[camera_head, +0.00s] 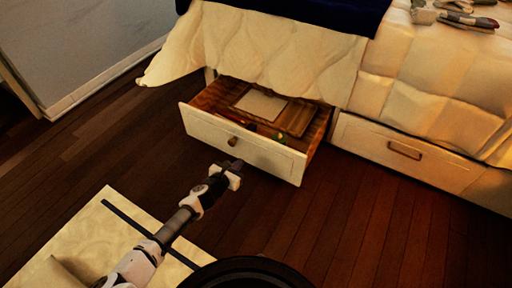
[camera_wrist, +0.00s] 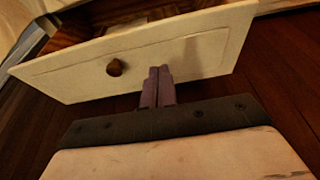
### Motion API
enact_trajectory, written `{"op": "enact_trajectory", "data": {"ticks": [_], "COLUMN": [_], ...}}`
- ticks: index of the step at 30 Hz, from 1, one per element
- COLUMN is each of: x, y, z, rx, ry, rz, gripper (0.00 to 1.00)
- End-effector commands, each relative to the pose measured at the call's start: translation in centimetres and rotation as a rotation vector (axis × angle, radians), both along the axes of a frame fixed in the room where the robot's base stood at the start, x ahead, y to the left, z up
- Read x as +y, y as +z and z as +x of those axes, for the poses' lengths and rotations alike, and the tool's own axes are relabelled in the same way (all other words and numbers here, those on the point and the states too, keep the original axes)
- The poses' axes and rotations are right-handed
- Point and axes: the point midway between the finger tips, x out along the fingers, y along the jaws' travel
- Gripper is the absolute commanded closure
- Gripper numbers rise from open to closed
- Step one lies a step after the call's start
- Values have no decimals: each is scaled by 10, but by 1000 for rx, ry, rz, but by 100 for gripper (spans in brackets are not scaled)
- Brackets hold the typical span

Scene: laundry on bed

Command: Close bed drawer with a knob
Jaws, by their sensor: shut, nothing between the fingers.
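The bed drawer (camera_head: 245,148) stands pulled out from under the bed, with its white front facing me and its wooden inside showing. A small brown knob (camera_head: 233,141) sits on its front. The knob also shows in the wrist view (camera_wrist: 116,67), left of my fingertips. My gripper (camera_head: 236,165) is in front of the drawer, close to its face, just below and beside the knob. In the wrist view my gripper (camera_wrist: 158,72) has its fingers together with nothing between them. The tips are near or against the drawer front; I cannot tell whether they touch.
A second drawer (camera_head: 400,152) with a bar handle is shut at the right. The bed (camera_head: 290,50) has a cream quilt hanging over the open drawer's back. Flat items lie inside the drawer. A pale rug (camera_head: 95,225) lies at lower left. Dark wooden floor is clear at right.

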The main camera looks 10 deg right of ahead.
Motion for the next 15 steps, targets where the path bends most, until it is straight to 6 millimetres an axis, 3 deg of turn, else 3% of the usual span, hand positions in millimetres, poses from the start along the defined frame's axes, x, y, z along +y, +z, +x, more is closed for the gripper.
{"op": "enact_trajectory", "data": {"ticks": [15], "x": [-53], "y": [-29], "z": [69], "rx": [0], "ry": [-2], "rz": [-3], "gripper": [100]}}
